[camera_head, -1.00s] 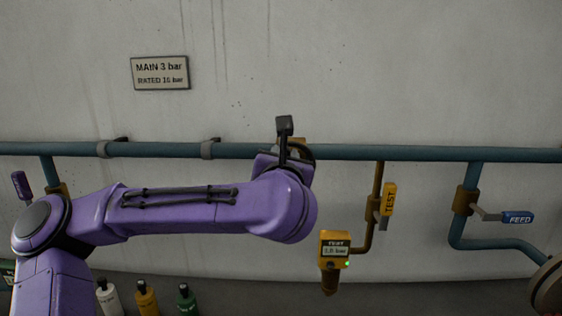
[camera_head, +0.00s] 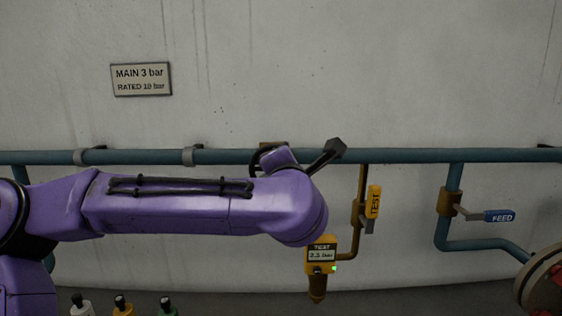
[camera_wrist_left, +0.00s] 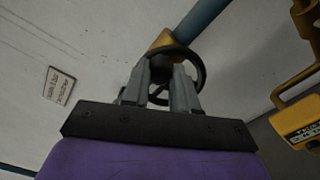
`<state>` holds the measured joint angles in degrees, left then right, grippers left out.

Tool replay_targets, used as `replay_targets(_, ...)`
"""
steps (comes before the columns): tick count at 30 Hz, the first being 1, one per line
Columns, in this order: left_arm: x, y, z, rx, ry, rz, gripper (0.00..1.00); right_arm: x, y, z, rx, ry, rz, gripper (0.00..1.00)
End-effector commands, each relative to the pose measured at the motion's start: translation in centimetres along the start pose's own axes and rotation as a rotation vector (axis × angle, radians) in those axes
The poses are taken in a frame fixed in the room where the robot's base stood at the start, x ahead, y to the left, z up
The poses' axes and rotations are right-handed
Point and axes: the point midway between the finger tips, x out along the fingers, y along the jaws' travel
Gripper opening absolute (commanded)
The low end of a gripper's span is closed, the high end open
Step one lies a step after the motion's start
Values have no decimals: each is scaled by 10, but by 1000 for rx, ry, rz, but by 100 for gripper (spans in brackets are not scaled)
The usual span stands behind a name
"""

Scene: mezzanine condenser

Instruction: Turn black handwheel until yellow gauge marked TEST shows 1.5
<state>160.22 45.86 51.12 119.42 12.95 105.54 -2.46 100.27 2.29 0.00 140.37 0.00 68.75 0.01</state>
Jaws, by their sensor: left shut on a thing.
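The black handwheel (camera_wrist_left: 204,72) is in front of my left gripper (camera_wrist_left: 162,72) in the left wrist view. The gripper's two grey fingers are shut on the wheel, with part of its rim showing around them. In the head view, my purple wrist hides most of the handwheel (camera_head: 255,160), and the fingers are hidden. The yellow TEST gauge (camera_head: 321,255) hangs below the pipe, just right of my wrist. Its small display seems to read about 2.3 bar, with a green light lit. My right gripper is not in view.
A blue pipe (camera_head: 400,156) runs along the wall. A yellow TEST lever (camera_head: 374,201) and a blue FEED lever (camera_head: 499,216) are to the right. A round wheel (camera_head: 543,280) is at the lower right. A sign (camera_head: 141,79) reads MAIN 3 bar, RATED 10 bar.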

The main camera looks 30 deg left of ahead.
Motion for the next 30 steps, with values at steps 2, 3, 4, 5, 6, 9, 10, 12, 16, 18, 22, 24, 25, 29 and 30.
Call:
replay_targets(2, 0, -2, 0, 36, 3, -1, 0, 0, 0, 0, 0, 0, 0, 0)
replay_targets(3, 0, -3, 0, 53, 3, -2, 0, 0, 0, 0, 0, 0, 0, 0)
replay_targets(4, 0, -3, 0, 63, 3, -2, 0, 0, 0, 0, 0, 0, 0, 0)
replay_targets(5, 0, -4, 1, 73, 2, -2, 0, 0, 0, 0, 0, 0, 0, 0)
replay_targets(6, 0, -4, 1, 85, 2, -2, 0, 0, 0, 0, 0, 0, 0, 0)
replay_targets(9, 0, -5, 1, 107, 2, -2, 0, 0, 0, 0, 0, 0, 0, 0)
replay_targets(10, 0, -5, 1, 111, 2, -2, 0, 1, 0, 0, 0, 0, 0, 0)
replay_targets(12, 0, -6, 1, 118, 3, -3, 0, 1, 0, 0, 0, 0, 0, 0)
replay_targets(16, 0, -6, 1, 123, 3, -3, 0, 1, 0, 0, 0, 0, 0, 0)
replay_targets(18, 0, -6, 1, 124, 3, -3, 0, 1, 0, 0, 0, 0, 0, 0)
replay_targets(22, 0, -6, 1, 123, 3, -4, 0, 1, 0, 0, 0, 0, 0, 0)
replay_targets(24, 0, -6, 1, 123, 3, -4, 0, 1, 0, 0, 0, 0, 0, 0)
replay_targets(25, 0, -6, 1, 123, 3, -4, 0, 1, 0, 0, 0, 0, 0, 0)
replay_targets(29, 0, -6, 1, 123, 3, -3, 53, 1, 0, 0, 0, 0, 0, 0)
replay_targets(30, 0, -6, 1, 123, 2, -3, 53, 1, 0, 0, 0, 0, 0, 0)
